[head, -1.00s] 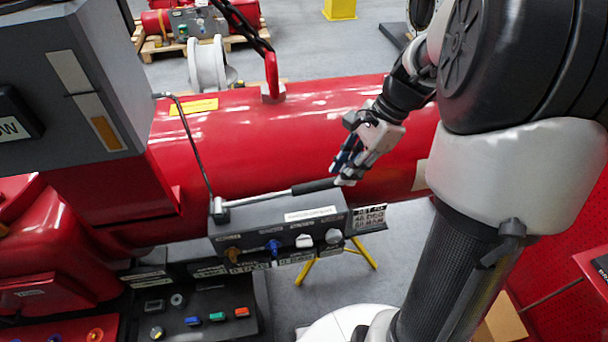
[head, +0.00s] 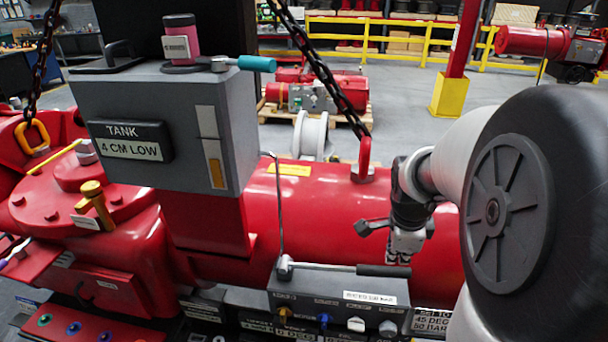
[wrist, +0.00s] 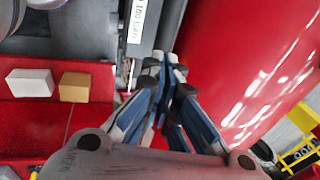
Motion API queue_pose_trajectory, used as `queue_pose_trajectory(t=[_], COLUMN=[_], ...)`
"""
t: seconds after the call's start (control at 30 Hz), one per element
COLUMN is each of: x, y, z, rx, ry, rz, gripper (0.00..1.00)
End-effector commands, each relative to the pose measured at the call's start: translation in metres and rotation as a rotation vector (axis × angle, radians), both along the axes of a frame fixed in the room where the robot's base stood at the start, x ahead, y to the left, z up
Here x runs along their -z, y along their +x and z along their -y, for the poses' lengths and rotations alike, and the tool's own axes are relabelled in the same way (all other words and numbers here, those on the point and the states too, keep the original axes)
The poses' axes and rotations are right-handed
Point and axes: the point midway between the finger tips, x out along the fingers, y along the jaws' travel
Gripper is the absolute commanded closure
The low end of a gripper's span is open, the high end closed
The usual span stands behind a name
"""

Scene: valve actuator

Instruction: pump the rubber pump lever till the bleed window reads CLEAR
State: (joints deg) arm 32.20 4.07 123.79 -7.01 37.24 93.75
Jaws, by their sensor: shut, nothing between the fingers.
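The pump lever is a metal rod with a black rubber grip (head: 384,270). It lies nearly level, pointing right, above the grey pump block (head: 335,284). My gripper (head: 398,258) is shut and empty just above and behind the grip's outer part; I cannot tell whether it touches it. In the wrist view the closed fingers (wrist: 168,62) point at the edge of the block (wrist: 140,30), and I cannot make out the lever. The tank's window (head: 130,143) reads "4 CM LOW". I cannot make out a bleed window reading CLEAR.
The grey tank box (head: 240,110) stands left of the block, with a teal-handled valve (head: 257,63) on top. A thin upright rod (head: 279,205) rises at the lever's pivot. The red cylinder (head: 320,215) lies behind. A chain (head: 325,70) hangs to a red lifting eye (head: 364,158).

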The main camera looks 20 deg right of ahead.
Motion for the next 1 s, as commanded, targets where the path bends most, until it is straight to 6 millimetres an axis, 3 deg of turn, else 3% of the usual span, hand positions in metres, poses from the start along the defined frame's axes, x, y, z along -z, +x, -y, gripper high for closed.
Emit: queue_pose_trajectory(t=[0.1,0.3,0.8,1.0], x=[0.025,0.047,0.053,0.073], y=[0.004,0.009,0.010,0.008], z=[0.005,0.010,0.011,0.013], rx=[0.001,0.001,0.000,0.001], ry=[0.002,0.002,0.001,0.001], rz=[-0.003,0.000,0.000,0.001], gripper=[1.00,1.00,1.00,1.00])
